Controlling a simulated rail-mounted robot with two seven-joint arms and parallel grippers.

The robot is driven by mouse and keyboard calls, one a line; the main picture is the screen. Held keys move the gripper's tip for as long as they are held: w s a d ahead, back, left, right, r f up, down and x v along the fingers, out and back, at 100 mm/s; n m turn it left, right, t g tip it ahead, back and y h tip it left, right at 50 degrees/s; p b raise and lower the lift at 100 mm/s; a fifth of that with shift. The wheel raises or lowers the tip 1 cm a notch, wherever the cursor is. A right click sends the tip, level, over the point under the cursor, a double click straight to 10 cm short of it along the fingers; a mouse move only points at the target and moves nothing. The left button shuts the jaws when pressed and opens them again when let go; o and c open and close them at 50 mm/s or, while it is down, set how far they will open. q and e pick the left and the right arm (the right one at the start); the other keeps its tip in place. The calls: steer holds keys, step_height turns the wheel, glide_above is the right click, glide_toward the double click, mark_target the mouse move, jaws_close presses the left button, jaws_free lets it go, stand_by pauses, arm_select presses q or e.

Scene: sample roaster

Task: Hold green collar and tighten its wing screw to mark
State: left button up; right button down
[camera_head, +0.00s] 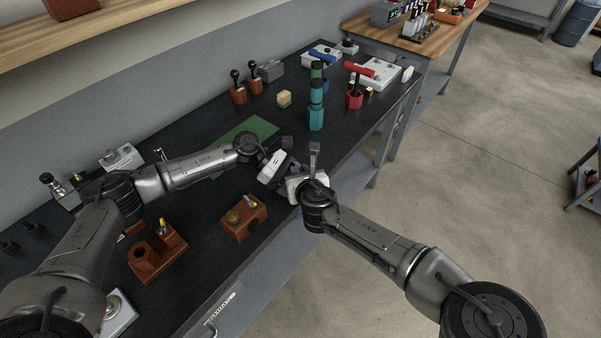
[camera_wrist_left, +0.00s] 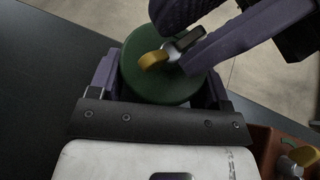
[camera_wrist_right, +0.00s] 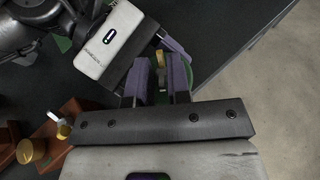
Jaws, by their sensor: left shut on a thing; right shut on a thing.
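The green collar (camera_wrist_left: 150,82) is a round disc between the purple fingers of my left gripper (camera_wrist_left: 160,88), which is shut on it. The wing screw (camera_wrist_left: 155,60) stands on the collar's face, with one yellow wing and one metallic wing. My right gripper (camera_wrist_right: 160,80) reaches in from the upper right of the left wrist view and is shut on the wing screw at its metallic wing. The yellow wing (camera_wrist_right: 161,58) shows beyond the right fingers in the right wrist view.
A brown block (camera_head: 240,222) with a brass knob and a yellow-tipped part stands near the bench's front edge. Another brown block (camera_head: 146,262) is to its left. A green mat (camera_head: 240,138) lies behind the grippers. Teal cylinders (camera_head: 316,112) stand farther right.

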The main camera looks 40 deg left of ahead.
steer(key=shift+s+a+m+t+h, duration=0.15)
steer(key=shift+m+t+h, duration=0.85)
steer(key=shift+m, duration=0.2)
steer(key=shift+s+a+m+t+h, duration=0.1)
steer(key=shift+m+t+h, duration=0.9)
steer(key=shift+m, duration=0.2)
steer(key=shift+h, duration=0.3)
steer(key=c, duration=1.1)
jaws_free()
steer(key=shift+v, duration=6.05)
steer(key=shift+d+f, duration=0.1)
